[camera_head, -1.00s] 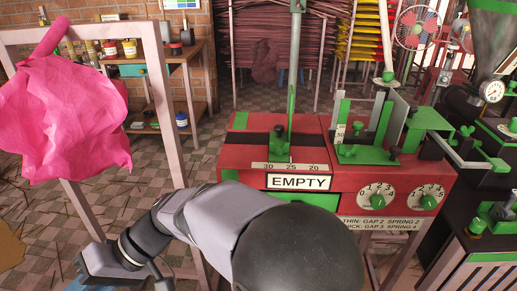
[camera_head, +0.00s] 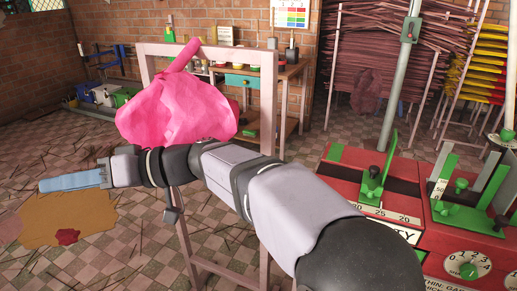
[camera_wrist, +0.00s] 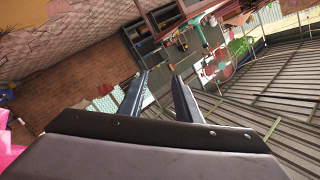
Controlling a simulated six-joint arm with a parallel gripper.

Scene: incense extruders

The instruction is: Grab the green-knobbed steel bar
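I cannot single out a green-knobbed steel bar with certainty. A tall grey steel post with a green fitting (camera_head: 411,28) stands behind the red machine in the head view. My gripper (camera_head: 42,185) reaches out to the left, over the floor and far from the machine. In the wrist view its two blue fingers stand apart, with nothing between the fingertips (camera_wrist: 161,76). My arm crosses the middle of the head view and hides part of the wooden frame.
A pink cloth (camera_head: 178,108) hangs on a wooden frame (camera_head: 268,105) behind my arm. The red machine (camera_head: 345,158) with dials is at the right. A low bench with blue and white items (camera_head: 104,95) stands at the far left. Brown sheeting (camera_head: 60,225) lies on open floor.

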